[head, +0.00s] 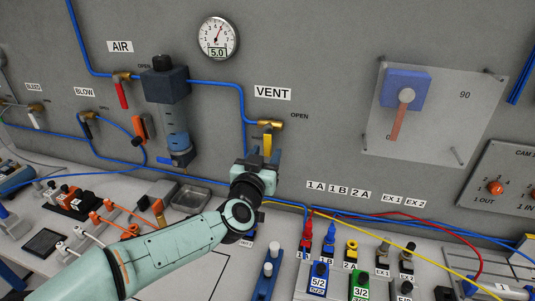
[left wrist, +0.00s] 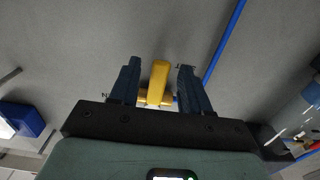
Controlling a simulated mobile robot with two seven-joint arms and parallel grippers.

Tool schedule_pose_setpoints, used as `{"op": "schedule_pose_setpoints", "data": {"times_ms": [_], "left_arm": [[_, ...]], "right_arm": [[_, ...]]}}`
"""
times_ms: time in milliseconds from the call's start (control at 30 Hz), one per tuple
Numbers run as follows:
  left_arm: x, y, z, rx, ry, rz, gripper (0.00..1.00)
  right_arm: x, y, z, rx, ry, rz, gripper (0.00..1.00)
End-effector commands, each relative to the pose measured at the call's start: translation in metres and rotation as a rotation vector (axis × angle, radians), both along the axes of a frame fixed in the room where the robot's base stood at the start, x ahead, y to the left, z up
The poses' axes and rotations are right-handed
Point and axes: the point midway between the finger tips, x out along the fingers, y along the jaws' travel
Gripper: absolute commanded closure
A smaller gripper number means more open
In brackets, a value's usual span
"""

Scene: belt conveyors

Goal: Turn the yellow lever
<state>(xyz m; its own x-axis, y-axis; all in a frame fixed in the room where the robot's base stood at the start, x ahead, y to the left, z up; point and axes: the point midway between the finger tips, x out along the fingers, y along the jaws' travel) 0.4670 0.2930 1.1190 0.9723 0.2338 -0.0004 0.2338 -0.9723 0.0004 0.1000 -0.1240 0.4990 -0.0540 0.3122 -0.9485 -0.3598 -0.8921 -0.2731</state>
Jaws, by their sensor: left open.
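The yellow lever (head: 267,143) hangs down from a brass valve (head: 266,124) on the grey wall panel, under the VENT label (head: 273,93). In the left wrist view the yellow lever (left wrist: 158,82) stands between my two fingers, with a visible gap on each side. My left gripper (head: 261,158) is open at the lever's lower end, one finger on either side; it also fills the left wrist view (left wrist: 158,88). The lever's lower end is partly hidden by the gripper in the head view. My right gripper is in neither view.
A filter unit (head: 172,110) with a clear bowl stands left of the lever. A blue hose (head: 242,105) runs close by the valve. A gauge (head: 218,36) is above, and a clear plate with a red pointer (head: 440,110) is to the right. Coloured fittings (head: 330,240) crowd the bench below.

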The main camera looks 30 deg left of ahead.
Motion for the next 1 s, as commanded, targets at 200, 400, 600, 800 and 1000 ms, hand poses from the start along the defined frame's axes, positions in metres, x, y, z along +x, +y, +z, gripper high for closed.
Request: {"op": "schedule_pose_setpoints", "data": {"times_ms": [200,400,600,800,1000], "left_arm": [[0.017,0.004,0.000,0.001,-0.001,0.000,0.53],[0.018,0.004,0.000,0.001,-0.001,0.000,0.53],[0.018,0.004,0.000,0.001,-0.001,0.000,0.86],[0.018,0.004,0.000,0.000,0.000,0.000,1.00],[0.018,0.003,0.000,-0.026,-0.006,0.000,1.00]], "right_arm": [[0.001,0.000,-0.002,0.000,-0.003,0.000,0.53],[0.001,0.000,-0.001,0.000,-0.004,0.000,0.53],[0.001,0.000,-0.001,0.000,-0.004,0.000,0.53],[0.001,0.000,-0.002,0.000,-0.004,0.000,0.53],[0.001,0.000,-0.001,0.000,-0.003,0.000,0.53]]}}
